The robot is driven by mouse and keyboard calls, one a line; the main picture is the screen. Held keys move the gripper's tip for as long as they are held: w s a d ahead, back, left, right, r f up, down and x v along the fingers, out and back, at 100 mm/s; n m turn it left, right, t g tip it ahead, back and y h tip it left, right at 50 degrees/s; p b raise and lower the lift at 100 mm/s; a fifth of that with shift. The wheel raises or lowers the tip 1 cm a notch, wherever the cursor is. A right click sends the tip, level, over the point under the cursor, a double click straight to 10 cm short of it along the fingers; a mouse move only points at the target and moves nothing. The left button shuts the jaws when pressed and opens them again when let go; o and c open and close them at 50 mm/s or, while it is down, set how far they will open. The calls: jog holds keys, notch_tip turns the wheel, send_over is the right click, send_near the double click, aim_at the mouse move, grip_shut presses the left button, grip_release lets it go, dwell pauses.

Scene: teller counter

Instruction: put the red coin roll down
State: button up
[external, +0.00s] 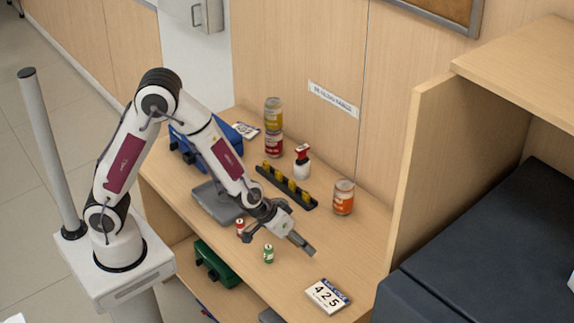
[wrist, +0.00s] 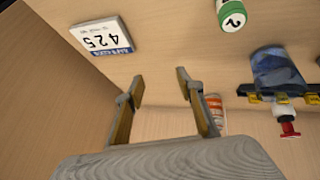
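The red coin roll (external: 240,225) is small and seems to stand upright on the counter, left of my gripper in the external view. Part of my wrist is close to it there, and it does not show in the wrist view. My gripper (external: 307,248) is low over the counter, to the right of both coin rolls. In the wrist view my gripper (wrist: 158,78) has its two fingers spread, with nothing between them. A green coin roll (external: 268,254) stands near the red one; it also shows at the top of the wrist view (wrist: 231,16).
A 425 number card (external: 327,296) lies near the front edge. An orange-labelled can (external: 343,198), a stamp (external: 302,163), a black rail (external: 286,188) with yellow parts and two stacked cans (external: 273,128) stand behind. A blue cylindrical object (wrist: 278,68) shows beside the rail.

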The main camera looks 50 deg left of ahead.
jog(key=s+m+g, duration=0.1)
jog(key=m, duration=0.2)
jog(key=m+g+y, duration=0.5)
jog(key=m+y, duration=0.3)
jog(key=m, duration=0.7)
send_near(242, 223)
jog(key=x, duration=0.5)
jog(key=shift+w+a+r, duration=0.1)
jog(key=shift+a+r, duration=0.05)
jog(key=shift+a, duration=0.05)
jog(key=shift+a+f+h, duration=0.15)
jog(key=shift+a+f, duration=0.1)
jog(key=shift+f, duration=0.4)
jog(key=shift+a+f+h, duration=0.15)
jog(key=shift+a+f, duration=0.1)
jog(key=shift+f, duration=0.35)
jog(key=shift+x, duration=2.6)
